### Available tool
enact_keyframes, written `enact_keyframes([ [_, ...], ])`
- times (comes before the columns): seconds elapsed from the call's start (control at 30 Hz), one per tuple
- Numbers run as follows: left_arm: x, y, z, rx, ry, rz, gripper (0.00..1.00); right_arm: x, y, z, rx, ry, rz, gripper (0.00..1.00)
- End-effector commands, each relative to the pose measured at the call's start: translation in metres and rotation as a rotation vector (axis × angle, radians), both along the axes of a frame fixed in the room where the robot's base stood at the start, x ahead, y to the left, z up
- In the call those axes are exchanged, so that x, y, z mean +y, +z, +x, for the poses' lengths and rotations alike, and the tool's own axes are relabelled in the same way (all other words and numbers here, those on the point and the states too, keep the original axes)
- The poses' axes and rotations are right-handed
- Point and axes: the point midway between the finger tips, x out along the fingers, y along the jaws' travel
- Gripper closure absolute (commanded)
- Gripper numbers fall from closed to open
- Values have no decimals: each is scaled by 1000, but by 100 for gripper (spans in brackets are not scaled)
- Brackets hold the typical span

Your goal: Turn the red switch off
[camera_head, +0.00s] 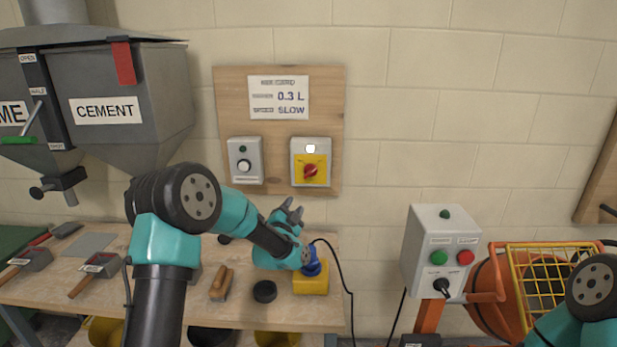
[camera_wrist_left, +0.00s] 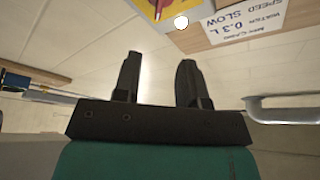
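The red switch (camera_head: 310,171) is a rotary knob on a yellow plate, on a grey box (camera_head: 297,149) fixed to a wooden wall board. A white lamp (camera_head: 310,148) above the knob looks bright. In the left wrist view the yellow plate (camera_wrist_left: 146,7) shows upside down at the top edge, with the white lamp (camera_wrist_left: 180,22) beside it. My left gripper (camera_head: 292,211) is below the box, pointing up, apart from the switch. Its fingers (camera_wrist_left: 157,80) are spread with nothing between them. My right arm shows at the lower right, but its gripper is not in view.
A second grey box (camera_head: 245,160) with a dial sits left of the switch. A cement hopper (camera_head: 120,105) hangs at left. The bench (camera_head: 190,308) below holds a yellow block (camera_head: 311,284), a brush (camera_head: 221,285) and trowels. A control box (camera_head: 440,250) and mixer stand at right.

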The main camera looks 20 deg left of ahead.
Motion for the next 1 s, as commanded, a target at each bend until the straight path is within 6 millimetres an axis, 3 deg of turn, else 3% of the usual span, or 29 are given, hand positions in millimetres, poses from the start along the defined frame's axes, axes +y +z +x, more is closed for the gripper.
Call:
enact_keyframes([
  [1.0,-7,36,132,0,0,-1,62,0,0,0,0,0,0,100],
])
